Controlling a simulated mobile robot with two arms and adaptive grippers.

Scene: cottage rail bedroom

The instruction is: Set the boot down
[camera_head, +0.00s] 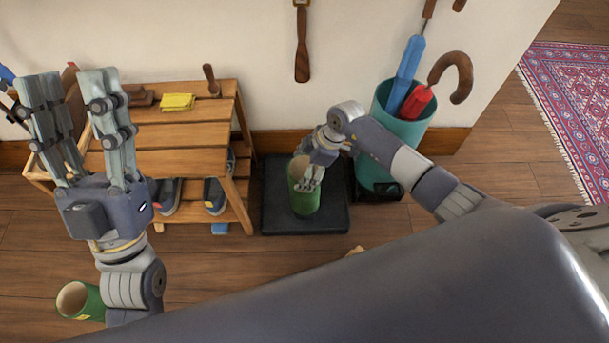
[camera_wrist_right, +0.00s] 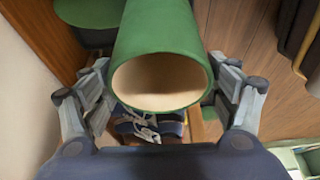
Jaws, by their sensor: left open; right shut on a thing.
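A green boot (camera_head: 306,203) with a pale lining is over the black mat (camera_head: 335,218), its open top facing up in the head view. I cannot tell whether its sole touches the mat. My right gripper (camera_head: 309,180) is shut on this boot near its top. In the right wrist view the boot's shaft (camera_wrist_right: 158,35) lies between the fingers, its round opening facing the camera; its foot is hidden. A second green boot (camera_head: 92,302) is on the floor at the lower left, partly hidden by my left arm. My left gripper (camera_head: 82,95) is open and empty, raised in front of the bench.
A wooden bench (camera_head: 185,138) with a yellow cloth (camera_head: 177,102) on top and shoes (camera_head: 214,195) below stands left of the mat. A teal umbrella stand (camera_head: 378,160) is close on the right. A patterned rug (camera_head: 575,115) lies at far right.

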